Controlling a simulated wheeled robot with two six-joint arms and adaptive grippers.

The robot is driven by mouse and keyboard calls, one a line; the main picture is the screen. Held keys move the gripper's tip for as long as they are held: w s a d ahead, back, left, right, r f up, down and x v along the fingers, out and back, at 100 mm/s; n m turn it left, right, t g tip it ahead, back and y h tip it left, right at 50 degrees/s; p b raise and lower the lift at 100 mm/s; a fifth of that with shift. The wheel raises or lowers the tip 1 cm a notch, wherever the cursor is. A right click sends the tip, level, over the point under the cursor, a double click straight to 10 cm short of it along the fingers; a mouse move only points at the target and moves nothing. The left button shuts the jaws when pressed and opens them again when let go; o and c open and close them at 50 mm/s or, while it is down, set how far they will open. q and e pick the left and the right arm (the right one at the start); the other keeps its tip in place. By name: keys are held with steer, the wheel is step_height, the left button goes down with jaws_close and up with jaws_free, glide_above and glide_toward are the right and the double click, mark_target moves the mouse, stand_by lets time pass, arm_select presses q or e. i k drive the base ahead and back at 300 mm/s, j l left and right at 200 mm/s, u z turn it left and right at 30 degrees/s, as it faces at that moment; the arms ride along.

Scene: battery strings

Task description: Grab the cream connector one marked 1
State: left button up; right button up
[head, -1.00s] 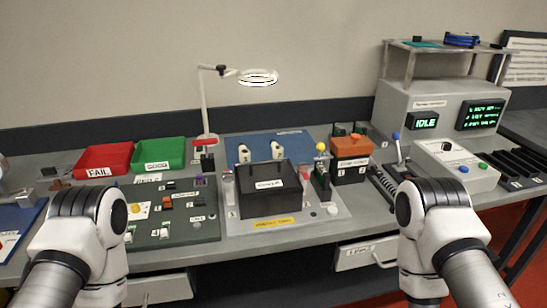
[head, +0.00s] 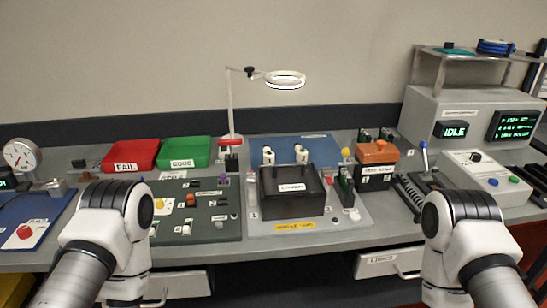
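Two cream upright pieces, the left one (head: 268,155) and the right one (head: 301,154), stand at the blue mat (head: 325,146) behind the black box (head: 292,205). Small white pieces, one of them (head: 186,229), sit at the front of the dark grey board (head: 222,230). Any number 1 on these pieces is too small to read, so I cannot tell which is cream connector one. My two arms reach in from the lower left and lower right, in front of the bench. Neither gripper shows.
A red FAIL bin (head: 132,154) and green GOOD bin (head: 185,152) stand at the back left. A lamp (head: 285,79) rises behind the mat. An orange-topped box (head: 376,165) and a tester reading IDLE (head: 454,130) are at right.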

mark_target(268, 155)
steer(key=i+z, duration=0.35)
steer(key=i+j+z, duration=0.1)
steer(key=z, duration=0.3)
steer(key=j, duration=0.1)
